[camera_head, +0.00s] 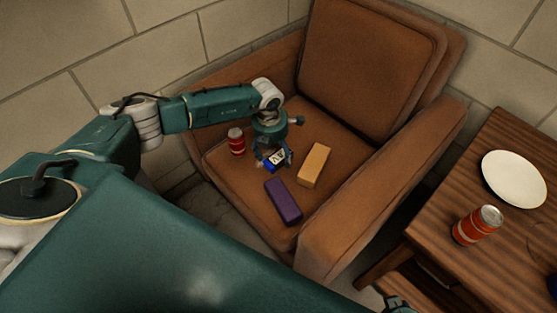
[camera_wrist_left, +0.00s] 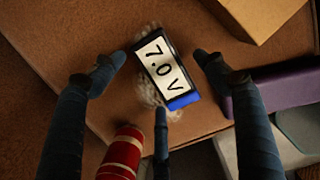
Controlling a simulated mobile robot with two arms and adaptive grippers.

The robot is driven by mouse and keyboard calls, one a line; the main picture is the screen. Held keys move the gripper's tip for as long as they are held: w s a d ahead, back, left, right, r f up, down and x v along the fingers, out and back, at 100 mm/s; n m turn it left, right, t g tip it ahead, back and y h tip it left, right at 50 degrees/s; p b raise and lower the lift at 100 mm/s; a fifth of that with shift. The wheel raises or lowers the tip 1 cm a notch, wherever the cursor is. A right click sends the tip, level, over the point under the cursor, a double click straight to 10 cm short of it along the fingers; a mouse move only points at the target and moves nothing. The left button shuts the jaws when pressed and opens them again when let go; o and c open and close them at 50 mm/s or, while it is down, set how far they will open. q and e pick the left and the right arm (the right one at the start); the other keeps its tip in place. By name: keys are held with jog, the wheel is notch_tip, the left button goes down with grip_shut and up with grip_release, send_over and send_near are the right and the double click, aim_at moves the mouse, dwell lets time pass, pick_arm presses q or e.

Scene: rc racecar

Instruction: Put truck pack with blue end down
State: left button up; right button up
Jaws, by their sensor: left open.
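The truck pack (camera_wrist_left: 160,65) lies on the brown armchair seat. It is a small dark block with a white label reading "7.0V" and a blue end. In the left wrist view the blue end (camera_wrist_left: 184,101) points toward the bottom of the picture. In the head view the pack (camera_head: 276,158) shows just under my left gripper (camera_head: 272,160). In the left wrist view my left gripper (camera_wrist_left: 156,85) is open, with fingers apart on either side of the pack and another finger below its blue end. I cannot tell whether any finger touches it. My right gripper (camera_head: 397,305) barely shows at the bottom edge.
On the seat (camera_head: 222,165) stand a red can (camera_head: 236,141), a yellow-orange block (camera_head: 314,166) and a purple block (camera_head: 283,201) close around the left gripper. A wooden table (camera_head: 433,220) at right holds a white plate (camera_head: 514,179) and a red can (camera_head: 477,225).

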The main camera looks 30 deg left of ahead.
pick_arm(q)
jog(key=shift+f, duration=0.3)
jog(key=c, duration=1.4)
pick_arm(e)
jog(key=shift+w+r, duration=0.1)
jog(key=shift+r, duration=0.15)
pick_arm(q)
jog(key=shift+r, duration=0.1)
